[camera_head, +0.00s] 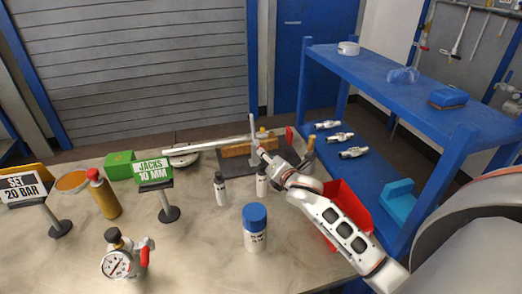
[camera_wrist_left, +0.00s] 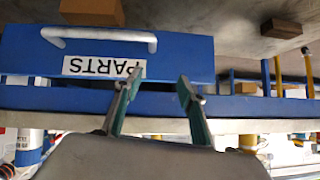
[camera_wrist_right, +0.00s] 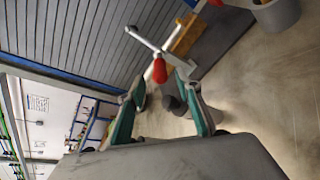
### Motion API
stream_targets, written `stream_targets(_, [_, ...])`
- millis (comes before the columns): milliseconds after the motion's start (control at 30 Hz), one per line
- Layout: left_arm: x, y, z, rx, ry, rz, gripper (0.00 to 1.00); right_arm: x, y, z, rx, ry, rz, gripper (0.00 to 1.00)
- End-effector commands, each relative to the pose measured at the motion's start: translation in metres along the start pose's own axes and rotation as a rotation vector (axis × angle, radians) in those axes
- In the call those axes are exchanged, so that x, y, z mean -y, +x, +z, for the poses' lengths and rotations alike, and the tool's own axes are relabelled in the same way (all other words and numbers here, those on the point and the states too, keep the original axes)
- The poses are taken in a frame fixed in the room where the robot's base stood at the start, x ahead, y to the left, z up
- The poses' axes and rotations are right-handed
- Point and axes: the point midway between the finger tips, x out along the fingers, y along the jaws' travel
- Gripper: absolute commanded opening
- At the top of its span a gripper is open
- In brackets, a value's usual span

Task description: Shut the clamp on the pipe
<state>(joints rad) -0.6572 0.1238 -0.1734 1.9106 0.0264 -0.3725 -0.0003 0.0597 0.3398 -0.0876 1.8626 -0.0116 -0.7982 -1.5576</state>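A long pale pipe (camera_head: 208,146) lies across the back of the bench. At its right end stands a thin grey upright piece (camera_head: 252,128), which may be part of the clamp; its details are too small to tell. In the right wrist view a red grip (camera_wrist_right: 159,70) shows beside a pale bar (camera_wrist_right: 146,42), with a dark round part below it. My right gripper (camera_wrist_right: 164,90) is open, with the red grip showing between or just beyond its fingertips; contact cannot be told. My left gripper (camera_wrist_left: 160,80) is open and empty, facing a blue drawer, outside the head view.
A blue-capped bottle (camera_head: 255,230), two small bottles, a pressure gauge (camera_head: 117,265) and a JACKS sign (camera_head: 153,172) stand on the bench. A red bin (camera_head: 349,205) is behind my right arm. A blue shelf (camera_head: 415,95) stands right. The PARTS drawer (camera_wrist_left: 180,55) faces my left gripper.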

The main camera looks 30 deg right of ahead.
Motion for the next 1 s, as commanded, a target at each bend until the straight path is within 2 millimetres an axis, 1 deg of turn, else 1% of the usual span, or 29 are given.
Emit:
stream_targets(33, [-0.001,-0.001,0.002,0.004,0.0,0.001,0.4,-0.001,0.009,0.001,0.001,0.003,-0.001,0.34])
stream_targets(200, [-0.002,-0.002,0.005,0.008,0.0,0.003,0.4,-0.001,0.035,0.001,0.001,0.003,0.0,0.34])
stream_targets(400, [-0.001,-0.001,0.0,0.001,0.0,0.001,0.4,0.0,0.053,0.0,0.0,0.002,-0.001,0.34])
stream_targets(533, [0.001,0.001,-0.005,-0.007,0.0,-0.001,0.4,0.0,0.059,0.0,0.0,0.001,0.0,0.34])
stream_targets(800, [0.001,0.003,-0.009,-0.013,-0.007,-0.005,0.4,0.0,0.059,0.0,0.0,0.001,0.0,0.34])
stream_targets(867, [0.001,0.002,-0.009,-0.012,-0.009,-0.005,0.4,0.0,0.059,0.0,0.0,0.001,0.0,0.19])
stream_targets(900, [0.0,0.002,-0.008,-0.011,-0.01,-0.005,0.4,0.0,0.059,0.0,0.0,0.001,0.0,0.08])
stream_targets(933, [0.0,0.002,-0.008,-0.01,-0.01,-0.005,0.4,0.0,0.059,0.0,0.0,0.001,0.0,0.0])
stream_targets(1000, [0.0,0.001,-0.006,-0.008,-0.01,-0.004,0.4,0.0,0.059,0.0,0.0,0.001,0.0,0.0])
